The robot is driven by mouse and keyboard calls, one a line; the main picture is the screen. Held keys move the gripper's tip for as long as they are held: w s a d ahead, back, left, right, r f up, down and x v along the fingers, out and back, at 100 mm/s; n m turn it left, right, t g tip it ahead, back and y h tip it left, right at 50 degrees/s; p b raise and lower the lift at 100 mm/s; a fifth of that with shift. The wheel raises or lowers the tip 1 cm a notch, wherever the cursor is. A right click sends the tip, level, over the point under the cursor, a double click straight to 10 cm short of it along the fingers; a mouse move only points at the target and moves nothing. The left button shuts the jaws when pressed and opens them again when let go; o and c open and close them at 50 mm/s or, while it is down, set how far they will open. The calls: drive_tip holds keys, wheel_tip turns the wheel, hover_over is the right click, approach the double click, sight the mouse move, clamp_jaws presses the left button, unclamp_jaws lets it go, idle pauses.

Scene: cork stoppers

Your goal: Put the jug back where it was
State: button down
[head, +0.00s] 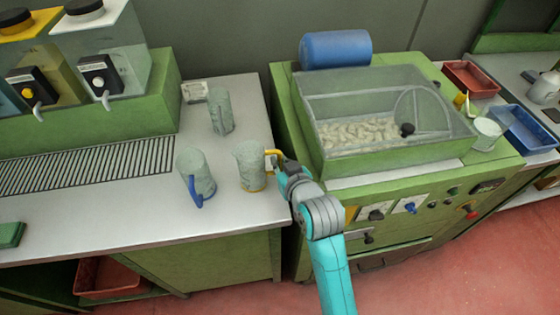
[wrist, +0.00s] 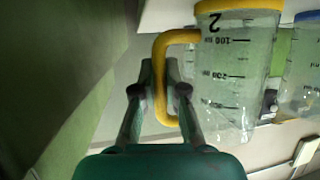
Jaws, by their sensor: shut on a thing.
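In the wrist view the jug (wrist: 235,75) shows a "2" and volume marks. My gripper (head: 279,161) comes from the right and is shut on the yellow handle; in the wrist view the fingers (wrist: 163,85) lie either side of it. The jug is upright in the head view. I cannot tell whether its base touches the counter.
A jug with a blue handle (head: 198,170) stands just left of the held jug. Another clear jug (head: 221,112) stands behind. A drip grate (head: 85,165) and dispensers (head: 105,65) are left. A green machine with a clear bin (head: 370,105) stands right, across a gap.

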drive_tip(key=c, duration=1.2)
unclamp_jaws()
drive_tip(key=shift+r, duration=0.15)
drive_tip(key=v, duration=1.2)
drive_tip(key=shift+a, duration=0.15)
